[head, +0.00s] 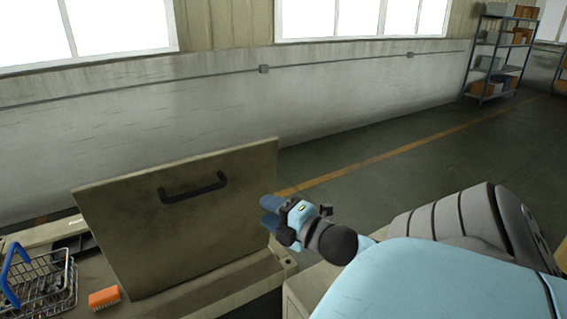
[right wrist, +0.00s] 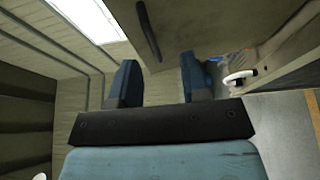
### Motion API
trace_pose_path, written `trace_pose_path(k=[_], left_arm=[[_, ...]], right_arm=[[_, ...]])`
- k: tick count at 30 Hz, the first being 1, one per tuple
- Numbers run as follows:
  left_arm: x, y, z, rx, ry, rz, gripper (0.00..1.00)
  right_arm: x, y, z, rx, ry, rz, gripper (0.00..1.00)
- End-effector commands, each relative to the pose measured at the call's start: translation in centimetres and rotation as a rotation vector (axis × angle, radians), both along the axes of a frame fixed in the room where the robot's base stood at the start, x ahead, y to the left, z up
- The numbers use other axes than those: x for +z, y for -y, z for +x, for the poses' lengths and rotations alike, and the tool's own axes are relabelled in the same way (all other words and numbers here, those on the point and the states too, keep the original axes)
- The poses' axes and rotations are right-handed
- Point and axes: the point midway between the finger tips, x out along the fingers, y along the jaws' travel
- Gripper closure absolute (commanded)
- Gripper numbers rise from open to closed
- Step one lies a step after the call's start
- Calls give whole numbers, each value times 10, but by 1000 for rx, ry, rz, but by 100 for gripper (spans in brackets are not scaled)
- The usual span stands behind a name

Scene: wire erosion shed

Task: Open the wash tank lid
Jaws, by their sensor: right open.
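The wash tank lid (head: 150,225) is a flat olive-beige panel standing raised and steeply tilted at the left of the head view. Its dark bar handle (head: 193,188) is on the face turned toward me. My right gripper (head: 266,212) is open and empty beside the lid's right edge, apart from the handle. In the right wrist view, the two blue fingers (right wrist: 160,80) are spread with nothing between them. The lid (right wrist: 215,25) and its handle (right wrist: 148,30) show beyond them. The tank opening is mostly hidden. My left gripper is not in view.
A wire basket (head: 45,285) with a blue handle and an orange brush (head: 104,298) sit left of the lid. A shelf rack (head: 495,60) stands far right by the wall. The floor (head: 390,175) behind the lid is clear.

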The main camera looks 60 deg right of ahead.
Motion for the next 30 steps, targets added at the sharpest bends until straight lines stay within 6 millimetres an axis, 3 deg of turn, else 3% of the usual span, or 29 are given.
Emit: trace_pose_path(k=[15, 30], left_arm=[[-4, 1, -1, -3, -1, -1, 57], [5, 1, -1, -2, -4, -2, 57]], right_arm=[[-11, -2, -31, -1, -1, 0, 58], [-9, -2, -32, -1, 0, 0, 58]])
